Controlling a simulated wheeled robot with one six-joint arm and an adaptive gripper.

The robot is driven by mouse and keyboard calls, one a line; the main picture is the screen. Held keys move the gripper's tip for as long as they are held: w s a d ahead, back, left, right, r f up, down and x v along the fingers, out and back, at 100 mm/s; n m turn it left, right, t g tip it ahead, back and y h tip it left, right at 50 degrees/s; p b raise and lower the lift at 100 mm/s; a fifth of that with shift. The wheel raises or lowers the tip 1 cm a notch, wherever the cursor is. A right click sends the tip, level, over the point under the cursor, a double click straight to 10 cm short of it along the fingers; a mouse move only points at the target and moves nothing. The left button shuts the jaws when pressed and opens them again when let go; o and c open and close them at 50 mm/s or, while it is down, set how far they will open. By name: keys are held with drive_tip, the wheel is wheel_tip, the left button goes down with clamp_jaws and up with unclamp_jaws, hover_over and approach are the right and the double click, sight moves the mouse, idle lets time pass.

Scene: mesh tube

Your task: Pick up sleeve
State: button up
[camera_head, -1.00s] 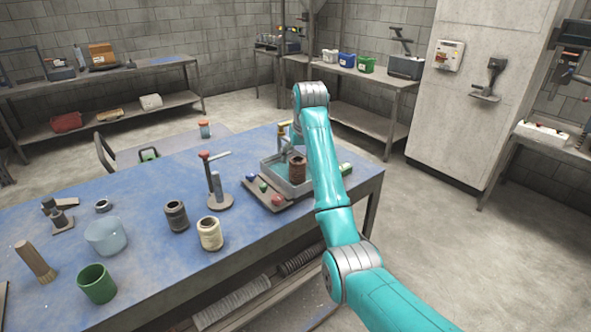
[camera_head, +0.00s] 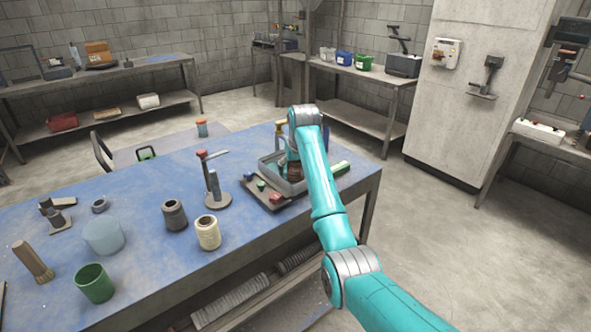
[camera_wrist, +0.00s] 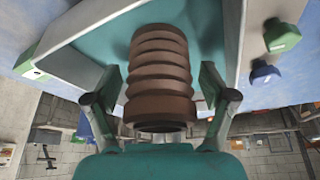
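The sleeve, a brown ribbed tube (camera_wrist: 160,75), fills the middle of the wrist view. It also shows in the head view (camera_head: 294,172), partly hidden by my arm, standing in a grey tray (camera_head: 291,190). My gripper (camera_wrist: 160,88) is open, with one finger on each side of the sleeve. Narrow gaps show between the fingers and the ribs, so the fingers look apart from it. In the head view my gripper is mostly hidden behind my arm's end.
A board with small coloured knobs (camera_head: 262,193) lies in front of the tray. A post stand (camera_head: 214,185), a dark spool (camera_head: 174,214), a cream spool (camera_head: 207,232) and a green cup (camera_head: 94,283) stand leftward.

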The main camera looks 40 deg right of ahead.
drive_tip(key=c, duration=1.2)
drive_tip(key=shift+c, duration=0.2)
